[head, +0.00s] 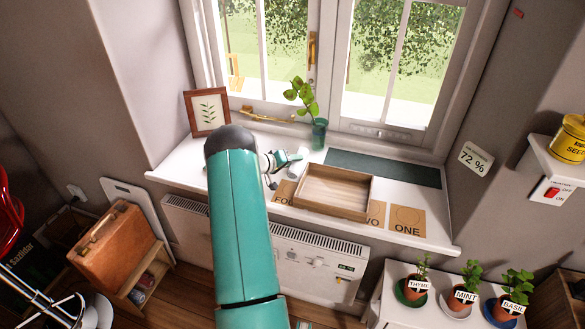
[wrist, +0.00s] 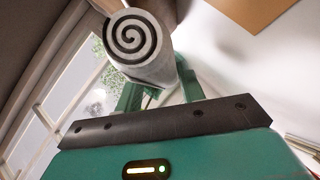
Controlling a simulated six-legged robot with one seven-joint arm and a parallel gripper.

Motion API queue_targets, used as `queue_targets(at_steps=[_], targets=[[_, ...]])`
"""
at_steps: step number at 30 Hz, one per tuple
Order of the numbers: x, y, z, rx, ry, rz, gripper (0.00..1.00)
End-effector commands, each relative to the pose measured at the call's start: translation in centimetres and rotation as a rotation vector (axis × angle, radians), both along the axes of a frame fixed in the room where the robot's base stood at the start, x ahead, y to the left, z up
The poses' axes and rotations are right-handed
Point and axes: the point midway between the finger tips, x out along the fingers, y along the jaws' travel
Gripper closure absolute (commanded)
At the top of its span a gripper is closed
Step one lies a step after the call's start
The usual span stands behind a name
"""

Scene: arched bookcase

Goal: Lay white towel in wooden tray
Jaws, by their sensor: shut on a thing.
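The white towel is a roll; its spiral end (wrist: 132,38) fills the top of the wrist view. In the head view the towel (head: 297,163) shows as a pale shape just left of the tray. My gripper (wrist: 160,88) is shut on the towel, and it also shows in the head view (head: 290,160), above the windowsill. The wooden tray (head: 336,210) is a shallow, empty rectangular box on the sill, right of my gripper. My teal arm hides part of the sill to the left.
A green vase (head: 319,133) with a leafy sprig stands behind the tray. Brown cards (head: 405,221) lie at the tray's front and right. A dark green mat (head: 382,168) lies behind it. A framed leaf picture (head: 207,112) stands at the left. Potted herbs (head: 466,292) stand lower right.

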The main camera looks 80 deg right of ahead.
Motion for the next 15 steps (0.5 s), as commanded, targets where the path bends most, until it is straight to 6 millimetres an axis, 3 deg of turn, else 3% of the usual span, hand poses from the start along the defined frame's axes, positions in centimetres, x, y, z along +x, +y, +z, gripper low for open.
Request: queue_targets(at_steps=[6,15], targets=[[0.1,-0.2,-3.0,0.002,0.001,0.000,0.98],[0.1,-0.3,-3.3,-0.001,0.001,0.000,0.98]])
